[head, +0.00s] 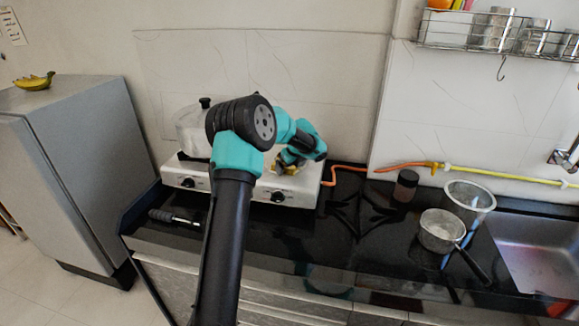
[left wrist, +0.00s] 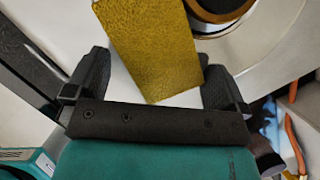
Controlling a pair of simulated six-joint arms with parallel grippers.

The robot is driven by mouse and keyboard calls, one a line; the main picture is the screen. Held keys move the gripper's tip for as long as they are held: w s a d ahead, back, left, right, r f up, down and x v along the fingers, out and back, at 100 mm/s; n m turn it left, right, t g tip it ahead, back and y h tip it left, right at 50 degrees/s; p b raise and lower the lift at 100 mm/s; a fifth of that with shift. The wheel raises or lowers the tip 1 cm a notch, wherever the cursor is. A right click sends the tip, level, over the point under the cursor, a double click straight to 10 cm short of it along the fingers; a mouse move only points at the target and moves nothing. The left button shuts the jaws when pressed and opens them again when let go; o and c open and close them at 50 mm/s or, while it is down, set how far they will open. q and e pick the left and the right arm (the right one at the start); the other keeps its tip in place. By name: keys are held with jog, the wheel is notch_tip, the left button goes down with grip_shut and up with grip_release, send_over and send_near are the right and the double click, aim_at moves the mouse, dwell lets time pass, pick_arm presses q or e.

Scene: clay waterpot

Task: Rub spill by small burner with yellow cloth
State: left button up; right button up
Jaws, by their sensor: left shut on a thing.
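The yellow cloth (left wrist: 152,45) fills the space between the fingers of my left gripper (left wrist: 157,75) in the left wrist view. In the head view my left gripper (head: 289,161) is low over the right part of the white stove (head: 260,191), and a little of the cloth shows beneath it. The gripper is shut on the cloth. The small burner (left wrist: 222,10), dark with a golden ring, is right beside the cloth at the top of the left wrist view. I cannot make out the spill; cloth and arm hide part of the stove top. My right gripper is not in view.
A lidded pot (head: 192,131) stands on the stove's left, partly behind my arm. An orange hose (head: 345,168) runs from the stove's right. A dark jar (head: 405,186), a strainer (head: 470,196) and a saucepan (head: 440,231) stand by the sink (head: 540,258).

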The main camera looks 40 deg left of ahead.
pick_arm(q)
jog(key=shift+w+r, duration=0.35)
jog(key=shift+r, duration=0.05)
jog(key=shift+s+a, duration=0.55)
jog(key=shift+a, duration=0.35)
jog(key=shift+c, duration=0.3)
jog(key=shift+s+a, duration=0.45)
jog(key=shift+a, duration=0.4)
jog(key=shift+c, duration=1.3)
